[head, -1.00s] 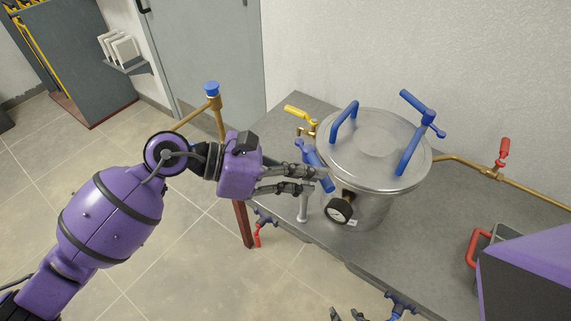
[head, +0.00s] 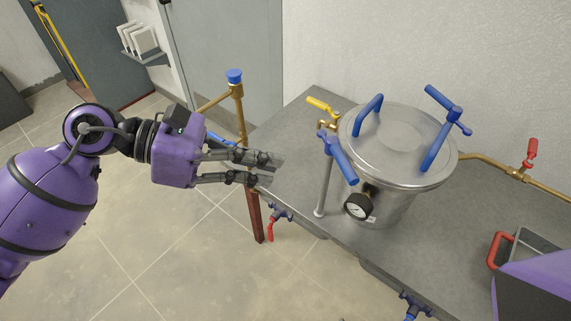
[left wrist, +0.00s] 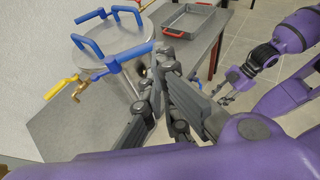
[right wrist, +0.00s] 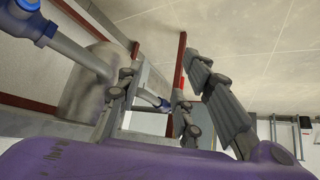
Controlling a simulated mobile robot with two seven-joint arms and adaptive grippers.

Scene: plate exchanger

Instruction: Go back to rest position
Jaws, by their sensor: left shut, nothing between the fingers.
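My left gripper (head: 272,171) is shut and empty in the head view, left of the steel pot (head: 398,146) and apart from it. Its fingers point right, near the table's left edge. In the left wrist view its fingers (left wrist: 163,75) appear in front of the pot's blue handles. The pot has a clamped lid, blue handles and a round gauge (head: 358,206). My right gripper is out of the head view. In the right wrist view its fingers (right wrist: 168,78) stand apart with nothing held between them.
The grey table (head: 300,135) bears the pot and a tray with red handles (head: 498,250). A brass pipe with a blue cap (head: 236,90) rises behind my left gripper. A yellow-handled valve (head: 321,107) and a blue-handled valve (head: 340,158) are beside the pot. Open floor lies left.

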